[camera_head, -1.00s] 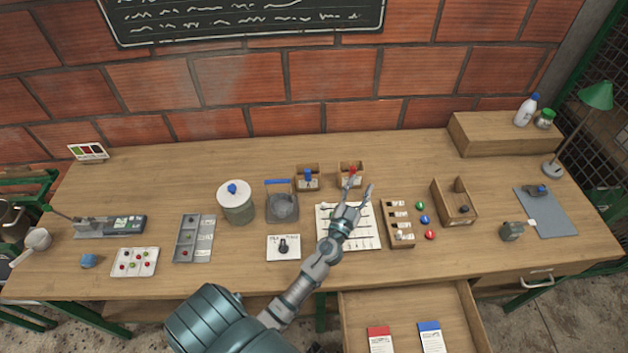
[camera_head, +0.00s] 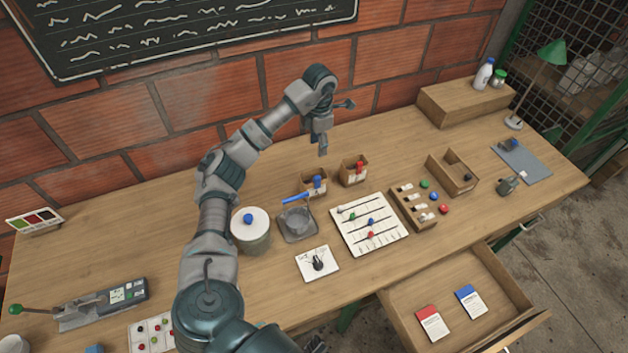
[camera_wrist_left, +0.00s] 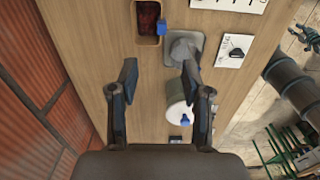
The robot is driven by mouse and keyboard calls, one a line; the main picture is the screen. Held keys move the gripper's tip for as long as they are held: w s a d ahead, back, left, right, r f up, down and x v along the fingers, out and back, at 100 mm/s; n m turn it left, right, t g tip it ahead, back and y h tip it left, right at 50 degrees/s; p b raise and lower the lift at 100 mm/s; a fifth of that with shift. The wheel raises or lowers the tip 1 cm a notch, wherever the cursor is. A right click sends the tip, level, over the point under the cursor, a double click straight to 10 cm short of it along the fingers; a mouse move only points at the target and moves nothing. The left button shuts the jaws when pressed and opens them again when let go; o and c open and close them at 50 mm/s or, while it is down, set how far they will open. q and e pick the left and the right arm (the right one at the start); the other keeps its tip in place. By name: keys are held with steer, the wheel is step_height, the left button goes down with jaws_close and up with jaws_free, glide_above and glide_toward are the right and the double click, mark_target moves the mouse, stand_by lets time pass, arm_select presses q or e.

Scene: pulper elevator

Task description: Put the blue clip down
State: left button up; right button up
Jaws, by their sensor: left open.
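The blue clip (camera_head: 317,182) sits at the front edge of the left small wooden box (camera_head: 307,189). In the left wrist view the clip (camera_wrist_left: 163,28) shows at the rim of a box (camera_wrist_left: 149,40) with dark red contents. My left gripper (camera_head: 336,128) is raised above the table near the brick wall, apart from the clip. Its spread fingers (camera_wrist_left: 158,75) are open, with bare tabletop between them. A dark fingered part, apparently my right gripper (camera_wrist_left: 305,40), shows beyond the table's front edge; its jaw state is unclear.
A right small box (camera_head: 352,177) bears a red clip. A grey container with a blue bar (camera_head: 297,221) and a white-lidded jar (camera_head: 250,232) stand nearby. A white board with beads (camera_head: 370,226) lies to the right. An open drawer (camera_head: 400,310) juts out in front.

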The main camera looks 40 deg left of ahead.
mark_target(317, 177)
arm_select(q)
step_height(317, 177, down, 11)
steer(key=shift+f, duration=0.2)
steer(key=shift+a+f, duration=0.25)
steer(key=shift+f, duration=0.1)
steer(key=f, duration=0.4)
steer(key=shift+s+d+f, duration=0.15)
steer(key=shift+d+f, duration=0.2)
steer(key=shift+f, duration=0.1)
steer(key=shift+d, duration=0.1)
arm_select(e)
steer(key=shift+w+d+f, duration=0.15)
steer(key=shift+w, duration=0.25)
arm_select(q)
steer(key=shift+a+f, duration=0.1)
steer(key=shift+a, duration=0.1)
steer(key=c, duration=0.9)
steer(key=shift+a, duration=0.15)
jaws_close()
arm_select(e)
steer(key=shift+w, duration=0.2)
